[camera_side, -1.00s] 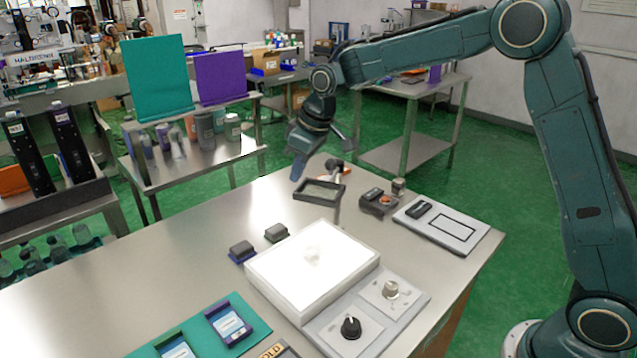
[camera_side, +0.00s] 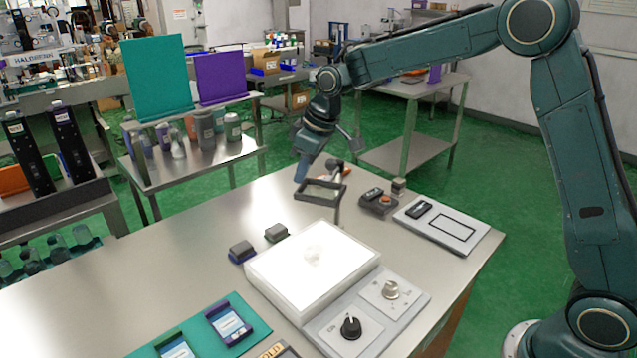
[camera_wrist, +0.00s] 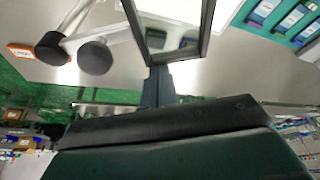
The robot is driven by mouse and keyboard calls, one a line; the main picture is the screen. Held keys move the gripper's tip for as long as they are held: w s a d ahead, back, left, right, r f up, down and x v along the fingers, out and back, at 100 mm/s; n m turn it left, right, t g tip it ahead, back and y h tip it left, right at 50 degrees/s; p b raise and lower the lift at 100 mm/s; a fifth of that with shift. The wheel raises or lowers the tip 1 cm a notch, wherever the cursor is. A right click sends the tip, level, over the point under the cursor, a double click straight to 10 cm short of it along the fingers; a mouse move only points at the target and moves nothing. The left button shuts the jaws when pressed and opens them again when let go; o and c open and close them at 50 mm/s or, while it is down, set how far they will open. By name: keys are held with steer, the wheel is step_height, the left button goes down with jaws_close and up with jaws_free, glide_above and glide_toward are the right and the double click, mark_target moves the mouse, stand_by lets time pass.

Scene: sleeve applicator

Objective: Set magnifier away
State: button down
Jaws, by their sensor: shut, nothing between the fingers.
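The magnifier (camera_side: 338,205) is a dark rectangular frame on a jointed stand, standing behind the glowing white light box. Its frame also shows in the wrist view (camera_wrist: 205,30), at the top centre. My gripper (camera_side: 300,180) is shut and empty, pointing down at the left side of the magnifier frame. In the wrist view its dark fingers (camera_wrist: 157,88) reach the near edge of the frame. They look close to or touching it; I cannot tell which. The stand's pale arms and dark round knobs (camera_wrist: 95,56) show at the upper left of the wrist view.
The light box (camera_side: 312,270) carries a small pale object. A control panel (camera_side: 365,318) with two knobs adjoins it. Two dark blocks (camera_side: 276,232) lie left of it. A grey pad (camera_side: 440,226) lies at the right.

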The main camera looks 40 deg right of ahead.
mark_target(336, 189)
steer(key=shift+s+n, duration=0.25)
steer(key=shift+n, duration=0.05)
steer(key=shift+s+d+n+g+y, duration=0.15)
steer(key=shift+s+n+y, duration=0.05)
steer(key=shift+s+n, duration=0.45)
steer(key=shift+s+d+n+g+y, duration=0.15)
steer(key=shift+s+n+y, duration=0.05)
steer(key=shift+s+n, duration=0.45)
steer(key=s+n, duration=0.1)
steer(key=s+d+n+g, duration=0.1)
steer(key=s+n, duration=0.1)
steer(key=s+d+n+y, duration=0.1)
steer(key=n, duration=0.1)
steer(key=shift+s+d+g, duration=0.25)
steer(key=shift+g, duration=0.05)
steer(key=s+d+n+g, duration=0.2)
steer(key=s+d+n, duration=0.1)
steer(key=d+n, duration=0.3)
steer(key=shift+s+d+n, duration=0.2)
steer(key=shift+d+n, duration=0.2)
steer(key=shift+n, duration=0.2)
steer(key=shift+d, duration=0.1)
